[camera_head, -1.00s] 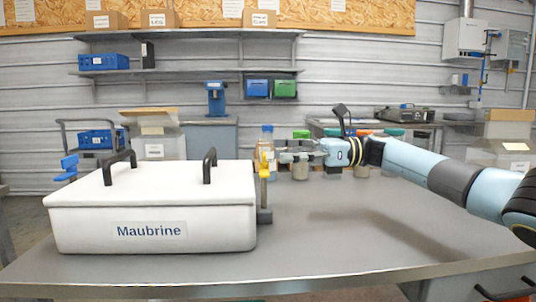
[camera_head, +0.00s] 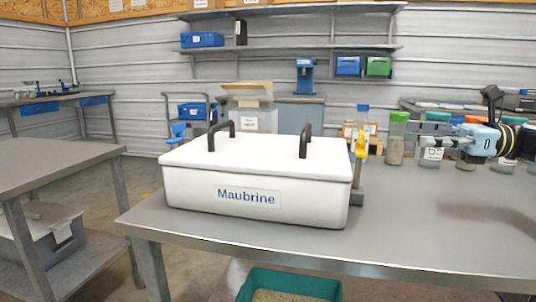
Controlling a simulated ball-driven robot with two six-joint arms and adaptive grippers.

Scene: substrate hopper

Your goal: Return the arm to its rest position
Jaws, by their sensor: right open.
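My right gripper (camera_head: 438,142) is at the right of the head view, open and empty. It is above the table in front of the lidded jars, and part of its arm runs out of the right edge. The white Maubrine hopper (camera_head: 190,195) stands on the grey table (camera_head: 430,235) with its lid on and two black handles up. My left gripper is not in view.
A bottle with a blue cap (camera_head: 362,115) and a green-lidded jar (camera_head: 396,140) stand behind the hopper's right end. A teal tray (camera_head: 255,283) is below the table's front edge. Another grey table (camera_head: 50,158) is at left, with a floor gap between. The table's right front is clear.

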